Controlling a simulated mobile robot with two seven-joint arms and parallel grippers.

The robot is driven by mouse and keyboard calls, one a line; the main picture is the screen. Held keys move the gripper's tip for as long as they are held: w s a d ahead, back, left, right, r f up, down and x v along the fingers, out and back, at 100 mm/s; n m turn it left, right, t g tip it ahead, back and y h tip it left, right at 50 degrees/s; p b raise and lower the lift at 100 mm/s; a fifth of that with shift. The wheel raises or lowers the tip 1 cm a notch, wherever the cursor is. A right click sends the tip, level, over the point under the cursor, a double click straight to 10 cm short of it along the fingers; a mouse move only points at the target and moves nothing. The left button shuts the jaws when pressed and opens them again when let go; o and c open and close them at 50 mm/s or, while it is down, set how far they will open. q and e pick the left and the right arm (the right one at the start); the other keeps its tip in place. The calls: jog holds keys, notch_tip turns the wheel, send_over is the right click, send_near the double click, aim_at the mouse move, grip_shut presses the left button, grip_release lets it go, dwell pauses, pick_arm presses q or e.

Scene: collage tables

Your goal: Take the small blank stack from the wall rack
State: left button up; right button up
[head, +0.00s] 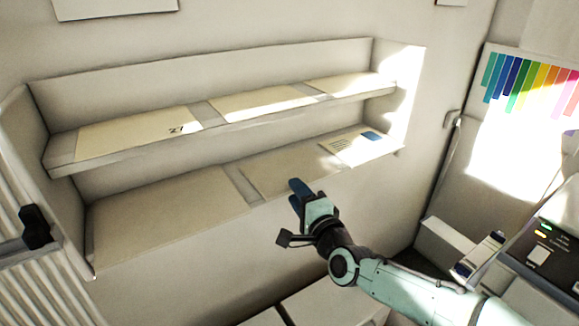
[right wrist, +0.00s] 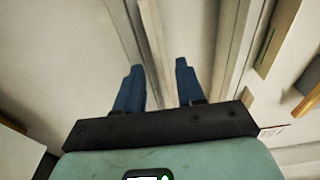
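The wall rack (head: 225,125) has two shelves holding flat cream stacks. On the upper shelf, a stack printed "27" (head: 140,133) lies left, a plain stack (head: 262,101) in the middle and a smaller plain stack (head: 345,84) at the right. On the lower shelf lie a large plain stack (head: 165,210), a middle plain stack (head: 290,168) and a stack with a blue patch (head: 360,147). I cannot tell for sure which is the small blank stack. My right gripper (head: 298,188) is in front of the lower shelf's middle stack. Its blue fingers (right wrist: 157,66) are apart and empty.
A colour-strip chart (head: 530,85) hangs on the right wall. A device with a dark panel (head: 545,255) stands at the lower right. A ribbed panel (head: 45,285) with a black fitting (head: 35,227) is at the left. Strong sunlight bleaches the rack's right end.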

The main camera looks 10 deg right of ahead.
jog(key=shift+w+a, duration=0.25)
jog(key=shift+w, duration=0.4)
grip_shut()
jog(key=shift+r, duration=0.1)
